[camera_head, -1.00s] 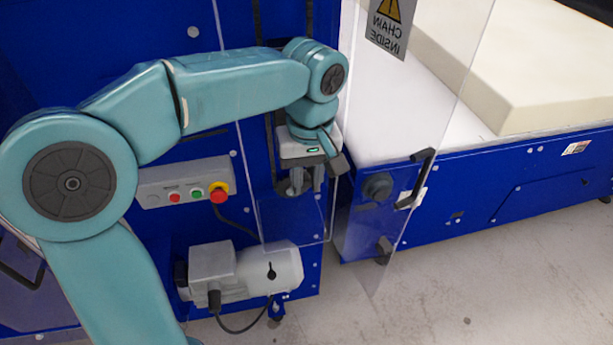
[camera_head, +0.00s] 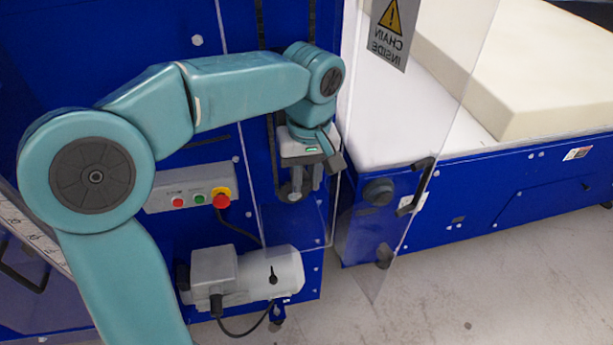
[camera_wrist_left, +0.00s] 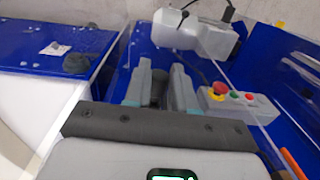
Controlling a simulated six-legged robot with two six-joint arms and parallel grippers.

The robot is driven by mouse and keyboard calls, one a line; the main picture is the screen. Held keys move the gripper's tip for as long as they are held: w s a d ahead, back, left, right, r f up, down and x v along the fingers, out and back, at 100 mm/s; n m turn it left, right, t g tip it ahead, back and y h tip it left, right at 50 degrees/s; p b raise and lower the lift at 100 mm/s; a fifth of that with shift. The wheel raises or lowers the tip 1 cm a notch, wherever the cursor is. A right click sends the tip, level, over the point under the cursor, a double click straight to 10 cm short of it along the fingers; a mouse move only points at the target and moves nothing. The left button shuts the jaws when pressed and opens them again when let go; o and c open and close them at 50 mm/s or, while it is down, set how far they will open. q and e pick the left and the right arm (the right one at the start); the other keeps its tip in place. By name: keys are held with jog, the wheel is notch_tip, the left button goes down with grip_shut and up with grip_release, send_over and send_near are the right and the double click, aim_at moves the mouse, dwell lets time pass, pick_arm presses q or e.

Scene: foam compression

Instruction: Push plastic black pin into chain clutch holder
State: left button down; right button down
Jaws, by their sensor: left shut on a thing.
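My left gripper (camera_head: 305,190) is at the blue machine's front, in the narrow upright opening beside the clear door, with its fingers pointing down. A dark round part (camera_head: 285,190), seemingly the chain clutch holder, shows just behind and beside the fingers. In the left wrist view my left gripper (camera_wrist_left: 162,72) has a dark piece (camera_wrist_left: 158,88) between its two grey-green fingers, seemingly the black pin. The gripper is shut on it. The pin's end and its contact with the holder are hidden. My right gripper is not in view.
A control box with an emergency stop (camera_head: 221,198) sits left of the gripper. A grey motor (camera_head: 245,275) is below it. The clear door (camera_head: 440,110) with a black handle (camera_head: 416,187) stands open at right. A foam block (camera_head: 545,85) lies on the white bed behind it.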

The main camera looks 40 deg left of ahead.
pick_arm(q)
jog(key=shift+w+a, duration=0.25)
jog(key=shift+a, duration=0.05)
jog(key=c, duration=0.8)
grip_release()
jog(key=shift+c, duration=0.2)
jog(key=shift+s+d+b, duration=0.3)
jog(key=shift+s+d, duration=0.65)
jog(key=shift+d, duration=0.15)
jog(key=shift+s+d+b, duration=0.4)
jog(key=shift+s+d, duration=0.55)
jog(key=shift+d, duration=0.2)
jog(key=shift+r, duration=0.1)
notch_tip(320, 180, up, 16)
jog(key=p, duration=0.2)
jog(key=shift+w+d, duration=0.2)
jog(key=shift+w, duration=0.05)
jog(key=shift+s, duration=0.1)
